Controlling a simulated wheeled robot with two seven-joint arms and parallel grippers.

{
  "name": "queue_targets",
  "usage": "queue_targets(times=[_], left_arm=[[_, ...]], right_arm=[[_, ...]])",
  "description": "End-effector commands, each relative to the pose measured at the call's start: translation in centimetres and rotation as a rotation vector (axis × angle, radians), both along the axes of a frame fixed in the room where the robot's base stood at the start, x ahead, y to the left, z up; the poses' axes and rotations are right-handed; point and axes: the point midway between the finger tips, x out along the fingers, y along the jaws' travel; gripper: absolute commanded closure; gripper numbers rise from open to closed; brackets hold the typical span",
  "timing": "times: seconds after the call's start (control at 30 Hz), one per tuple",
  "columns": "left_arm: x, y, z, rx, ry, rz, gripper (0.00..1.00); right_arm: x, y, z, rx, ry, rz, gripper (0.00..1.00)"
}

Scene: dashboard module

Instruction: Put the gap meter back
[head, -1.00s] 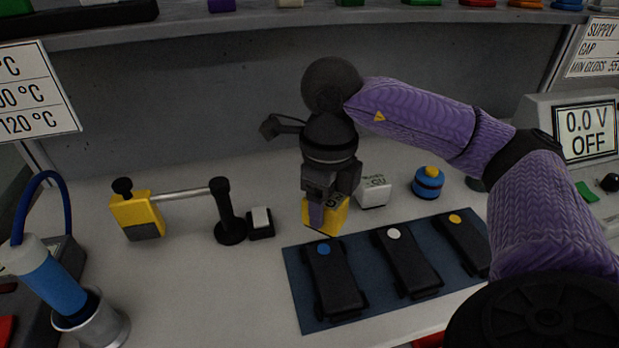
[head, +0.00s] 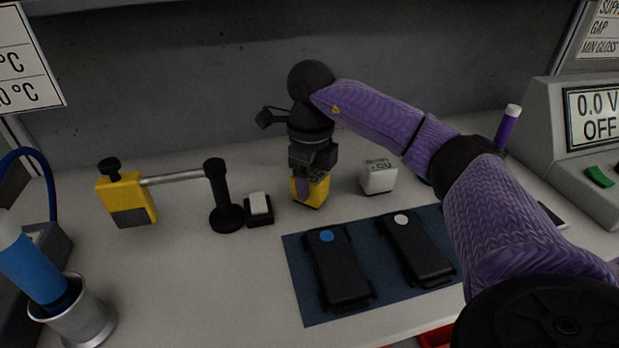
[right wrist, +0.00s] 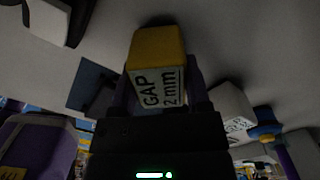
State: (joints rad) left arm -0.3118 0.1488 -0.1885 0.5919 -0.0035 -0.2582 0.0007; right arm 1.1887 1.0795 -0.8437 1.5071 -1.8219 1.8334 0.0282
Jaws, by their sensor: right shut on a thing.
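The gap meter (head: 317,190) is a small yellow block beside the white block, near the back of the bench top. My right gripper (head: 304,187) is shut on it from above. Its base is at or just above the surface; I cannot tell if it touches. In the right wrist view the gap meter (right wrist: 160,50) sits between the fingers, with a white label reading "GAP 2 mm" facing the camera. My left gripper is not in view.
A white-labelled block (head: 378,177) stands right of the meter. Left are a black block with a white top (head: 258,207) and a yellow device (head: 126,200) on a rod stand (head: 222,195). A blue mat (head: 300,290) with black devices lies in front.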

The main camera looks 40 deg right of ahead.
Motion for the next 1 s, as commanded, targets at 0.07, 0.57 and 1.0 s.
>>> queue_targets(times=[0.07,0.57,1.0], left_arm=[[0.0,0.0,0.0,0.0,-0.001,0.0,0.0],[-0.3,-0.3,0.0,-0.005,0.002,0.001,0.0],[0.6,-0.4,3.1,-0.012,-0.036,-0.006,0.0]], right_arm=[[0.0,0.0,0.0,0.0,0.0,0.0,1.0],[0.0,0.0,-0.2,0.0,-0.001,-0.001,0.04],[0.0,0.0,7.6,0.002,-0.003,0.0,0.04]])
